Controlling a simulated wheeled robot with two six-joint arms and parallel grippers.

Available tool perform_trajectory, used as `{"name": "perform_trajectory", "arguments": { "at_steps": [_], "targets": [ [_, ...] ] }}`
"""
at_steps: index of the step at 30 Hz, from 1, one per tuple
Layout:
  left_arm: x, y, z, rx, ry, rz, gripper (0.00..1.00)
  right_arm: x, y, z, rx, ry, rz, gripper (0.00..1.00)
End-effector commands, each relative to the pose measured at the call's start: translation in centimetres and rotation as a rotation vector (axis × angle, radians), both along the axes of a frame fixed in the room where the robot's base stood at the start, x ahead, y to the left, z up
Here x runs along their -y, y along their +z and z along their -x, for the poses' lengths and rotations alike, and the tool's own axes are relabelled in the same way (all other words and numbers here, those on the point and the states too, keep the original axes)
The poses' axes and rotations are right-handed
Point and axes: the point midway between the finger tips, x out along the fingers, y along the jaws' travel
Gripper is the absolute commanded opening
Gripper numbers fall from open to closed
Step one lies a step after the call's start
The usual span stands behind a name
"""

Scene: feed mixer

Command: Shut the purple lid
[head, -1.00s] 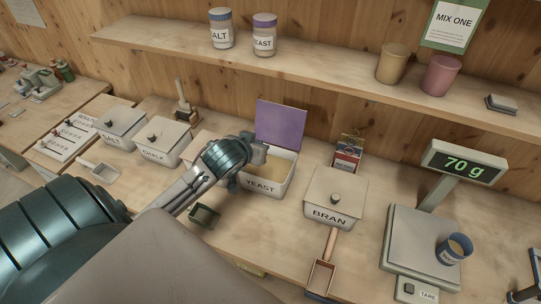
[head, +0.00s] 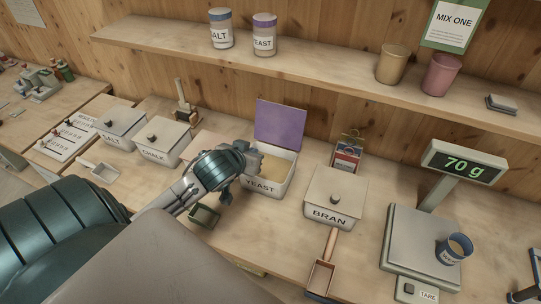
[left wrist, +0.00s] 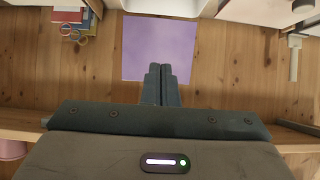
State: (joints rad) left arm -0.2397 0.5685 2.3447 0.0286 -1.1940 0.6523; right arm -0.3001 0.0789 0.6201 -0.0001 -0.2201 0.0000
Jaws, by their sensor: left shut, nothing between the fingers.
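The purple lid (head: 280,125) stands open and upright at the back of the white YEAST bin (head: 265,188), whose tan contents show. In the left wrist view the lid (left wrist: 160,45) is a flat purple square just beyond my fingertips. My left gripper (head: 254,160) is shut and empty, over the left side of the bin, in front of the lid. Its closed fingers also show in the left wrist view (left wrist: 161,84). Whether they touch the lid I cannot tell. My right gripper is not clearly in view.
The lidded BRAN bin (head: 333,200) stands to the right, the CHALK bin (head: 163,145) to the left. A small dark green scoop (head: 204,217) lies in front. A scale reading 70 g holds a blue-rimmed cup (head: 453,248). A shelf (head: 330,70) runs above.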

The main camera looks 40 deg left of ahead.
Motion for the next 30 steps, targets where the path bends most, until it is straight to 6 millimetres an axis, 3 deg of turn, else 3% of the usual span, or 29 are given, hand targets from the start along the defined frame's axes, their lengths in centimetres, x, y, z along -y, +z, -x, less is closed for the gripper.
{"name": "perform_trajectory", "arguments": {
  "at_steps": [9, 22, 30],
  "targets": [
    [0.6, 0.1, 2.3, -0.001, -0.001, -0.001, 0.0, 0.1, 0.0, 0.0, 0.0, 0.001, 0.001, 0.0],
    [0.7, 0.1, 2.7, -0.001, 0.0, 0.0, 0.0, 0.2, 0.0, 0.0, 0.0, 0.001, 0.002, 0.0],
    [1.1, 0.2, 4.5, -0.001, -0.001, -0.001, 0.0, 0.2, 0.0, 0.0, 0.0, 0.001, 0.002, 0.0]
  ]
}}
